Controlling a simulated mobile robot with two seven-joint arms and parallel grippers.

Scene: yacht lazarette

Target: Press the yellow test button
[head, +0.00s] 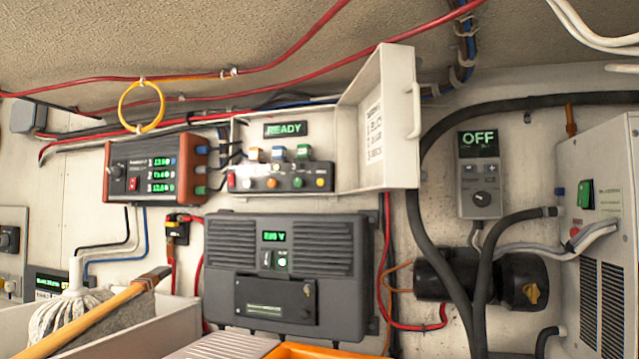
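A small control box (282,178) sits inside an open white cabinet on the wall, under a lit display (285,129) reading READY. A row of small coloured buttons runs along its front. A yellow-looking button (320,183) is at the right end, a green one (297,182) is left of it, and an orange-looking one (271,183) is further left. Any labels are too small to read. The cabinet's white door (377,120) is swung open to the right. Neither of my grippers is in view, and nothing touches the buttons.
Below is a dark grey unit (288,270). A controller (479,172) reading OFF, thick black hoses and a white machine (600,230) stand right. A yellow ring (141,107) hangs upper left. A mop (75,312) and a wooden handle (110,312) occupy the lower left.

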